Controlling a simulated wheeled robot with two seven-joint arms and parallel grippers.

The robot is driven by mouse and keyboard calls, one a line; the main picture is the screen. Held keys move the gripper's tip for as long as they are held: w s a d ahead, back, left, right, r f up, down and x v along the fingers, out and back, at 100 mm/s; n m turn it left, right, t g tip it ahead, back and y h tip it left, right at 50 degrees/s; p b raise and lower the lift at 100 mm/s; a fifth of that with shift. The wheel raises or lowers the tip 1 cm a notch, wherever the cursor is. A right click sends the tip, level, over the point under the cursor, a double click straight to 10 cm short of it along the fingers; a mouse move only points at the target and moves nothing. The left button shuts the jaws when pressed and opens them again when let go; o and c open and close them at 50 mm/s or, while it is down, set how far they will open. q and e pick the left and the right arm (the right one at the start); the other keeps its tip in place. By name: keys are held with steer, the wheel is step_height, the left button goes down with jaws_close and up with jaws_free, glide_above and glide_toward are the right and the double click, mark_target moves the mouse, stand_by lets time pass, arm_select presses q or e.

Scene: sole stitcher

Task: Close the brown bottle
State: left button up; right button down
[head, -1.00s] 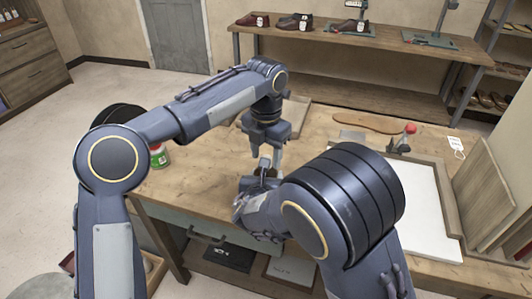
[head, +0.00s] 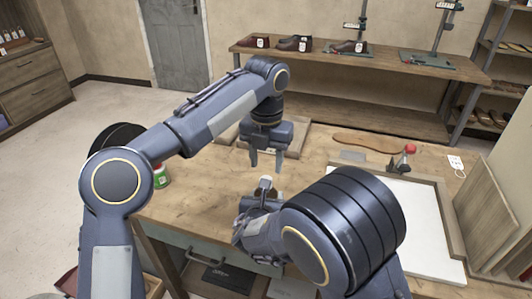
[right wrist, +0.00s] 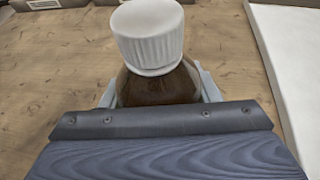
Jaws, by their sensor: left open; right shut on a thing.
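The brown bottle (right wrist: 158,90) is upright in the right wrist view with the white ribbed cap (right wrist: 148,36) on its top. In the head view the cap (head: 265,183) shows just above my right gripper (head: 262,200). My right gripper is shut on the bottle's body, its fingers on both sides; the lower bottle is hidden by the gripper. My left gripper (head: 266,162) is open and empty, pointing down above and behind the cap, apart from it. Whether the cap is screwed tight cannot be told.
The wooden workbench (head: 200,190) has free room left of the bottle. A green and red tin (head: 161,175) stands at its left edge. A sole (head: 370,143), a red-knobbed tool (head: 405,158) and a white board in a tray (head: 420,215) lie to the right.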

arm_select(q)
steer(key=n, duration=0.5)
steer(key=shift+r, duration=0.2)
steer(key=n, duration=0.5)
steer(key=shift+r, duration=0.2)
steer(key=n, duration=0.5)
steer(key=shift+r+n, duration=0.2)
steer(key=shift+n, duration=0.2)
steer(key=n, duration=0.4)
steer(key=shift+r+n, duration=0.15)
steer(key=shift+n, duration=0.25)
steer(key=n, duration=0.5)
steer(key=shift+r, duration=0.2)
steer(key=n, duration=0.5)
steer(key=shift+r+n, duration=0.2)
steer(key=shift+n, duration=0.1)
steer(key=n, duration=0.4)
steer(key=shift+r+n, duration=0.2)
steer(key=shift+n, duration=0.1)
steer(key=n, duration=0.5)
steer(key=shift+s+r, duration=0.1)
steer(key=shift+r, duration=0.1)
